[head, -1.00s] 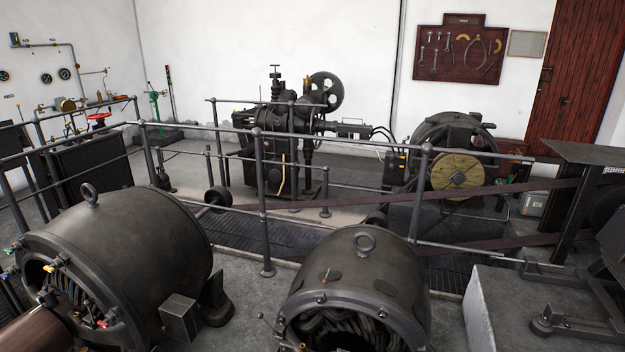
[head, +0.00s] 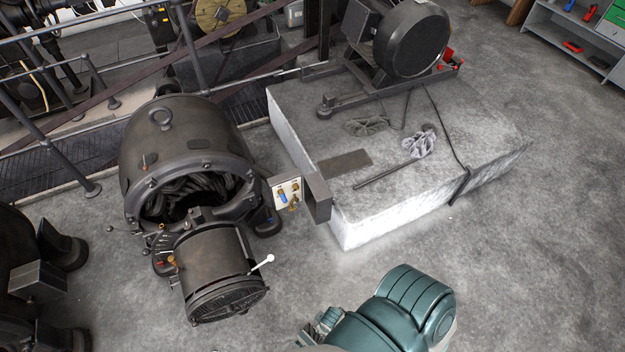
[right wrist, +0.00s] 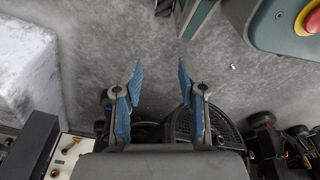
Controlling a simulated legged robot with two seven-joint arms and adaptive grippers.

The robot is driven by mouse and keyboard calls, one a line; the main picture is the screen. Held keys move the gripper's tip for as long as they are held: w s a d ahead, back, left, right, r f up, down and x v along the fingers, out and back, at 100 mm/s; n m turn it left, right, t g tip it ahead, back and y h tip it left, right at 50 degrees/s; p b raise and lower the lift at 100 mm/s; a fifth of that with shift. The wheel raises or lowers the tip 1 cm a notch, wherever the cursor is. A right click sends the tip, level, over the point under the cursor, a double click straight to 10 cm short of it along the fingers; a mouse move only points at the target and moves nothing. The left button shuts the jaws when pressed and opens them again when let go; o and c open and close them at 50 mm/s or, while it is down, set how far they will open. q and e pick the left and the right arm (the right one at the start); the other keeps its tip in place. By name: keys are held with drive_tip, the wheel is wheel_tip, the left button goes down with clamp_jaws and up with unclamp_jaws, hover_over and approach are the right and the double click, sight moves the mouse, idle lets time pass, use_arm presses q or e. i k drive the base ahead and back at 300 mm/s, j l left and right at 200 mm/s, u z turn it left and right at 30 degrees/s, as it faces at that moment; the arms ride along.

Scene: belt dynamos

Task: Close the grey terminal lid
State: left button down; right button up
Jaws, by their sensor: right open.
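The grey terminal lid (head: 317,196) stands swung open at the right side of a small terminal box (head: 288,193) on the dynamo. The box's pale panel shows brass and blue terminals. In the right wrist view the dark lid (right wrist: 32,145) is at the lower left, beside the terminal panel (right wrist: 65,155). My right gripper (right wrist: 160,66) is open and empty, its two blue fingers apart, to the right of the lid in that view. My teal arm shows at the bottom of the head view, its fingers not clear there. My left gripper is not in view.
The dynamo (head: 185,140) has a cylinder end with a white-knobbed lever (head: 262,263). A pale concrete block (head: 400,185) stands right of the lid, with rags and a rod on it. Railings (head: 45,140) run at the left.

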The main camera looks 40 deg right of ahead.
sight(318, 198)
drive_tip(key=k+l, duration=0.1)
drive_tip(key=l, duration=0.4)
drive_tip(key=k+l, duration=0.15)
drive_tip(key=l, duration=0.35)
drive_tip(key=k+l, duration=0.1)
drive_tip(key=l, duration=0.4)
drive_tip(key=k+l, duration=0.1)
drive_tip(key=l, duration=0.4)
drive_tip(key=k+l, duration=0.1)
drive_tip(key=l, duration=0.4)
drive_tip(key=k+l+z, duration=0.1)
drive_tip(key=l, duration=0.35)
